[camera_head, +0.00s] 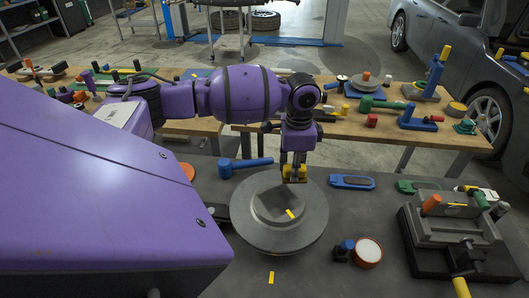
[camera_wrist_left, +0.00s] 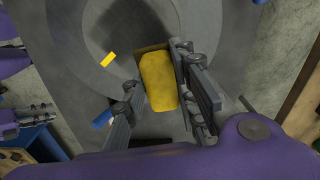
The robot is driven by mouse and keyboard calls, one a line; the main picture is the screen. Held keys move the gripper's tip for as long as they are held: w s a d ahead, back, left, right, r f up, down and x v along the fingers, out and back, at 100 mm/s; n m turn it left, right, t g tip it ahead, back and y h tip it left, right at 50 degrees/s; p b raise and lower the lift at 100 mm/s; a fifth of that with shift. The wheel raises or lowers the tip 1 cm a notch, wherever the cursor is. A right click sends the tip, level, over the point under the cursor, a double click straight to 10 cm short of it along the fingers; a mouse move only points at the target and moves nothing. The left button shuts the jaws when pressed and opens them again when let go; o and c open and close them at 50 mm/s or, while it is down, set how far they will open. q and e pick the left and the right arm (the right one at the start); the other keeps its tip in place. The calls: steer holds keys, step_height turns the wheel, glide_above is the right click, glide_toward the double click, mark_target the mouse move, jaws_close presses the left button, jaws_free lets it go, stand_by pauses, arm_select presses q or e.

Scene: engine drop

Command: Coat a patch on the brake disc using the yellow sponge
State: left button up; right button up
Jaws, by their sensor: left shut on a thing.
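The grey brake disc (camera_head: 251,222) lies flat on the dark table in the head view, with a raised hub in its middle. A small yellow patch mark (camera_head: 291,214) shows on the disc; it also shows in the left wrist view (camera_wrist_left: 107,60). My left gripper (camera_head: 294,177) is shut on the yellow sponge (camera_head: 299,171), above the disc's far edge. In the left wrist view the sponge (camera_wrist_left: 158,82) sits between the two fingers, apart from the yellow mark. Whether the sponge touches the disc is unclear. My right gripper is not in view.
A blue hammer (camera_head: 245,163) lies behind the disc. A blue tool (camera_head: 352,182) and a vise (camera_head: 455,233) are to the right. A round orange-rimmed tin (camera_head: 367,252) stands near the disc's right front. A wooden bench with tools is behind.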

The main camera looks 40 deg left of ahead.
arm_select(q)
steer(key=shift+w+r, duration=0.2)
steer(key=shift+r, duration=0.3)
steer(key=shift+s+r, duration=0.1)
steer(key=shift+r, duration=0.2)
steer(key=shift+s+r, duration=0.25)
steer(key=shift+r, duration=0.2)
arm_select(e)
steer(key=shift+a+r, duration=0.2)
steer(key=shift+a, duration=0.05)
arm_select(q)
steer(key=shift+w, duration=0.15)
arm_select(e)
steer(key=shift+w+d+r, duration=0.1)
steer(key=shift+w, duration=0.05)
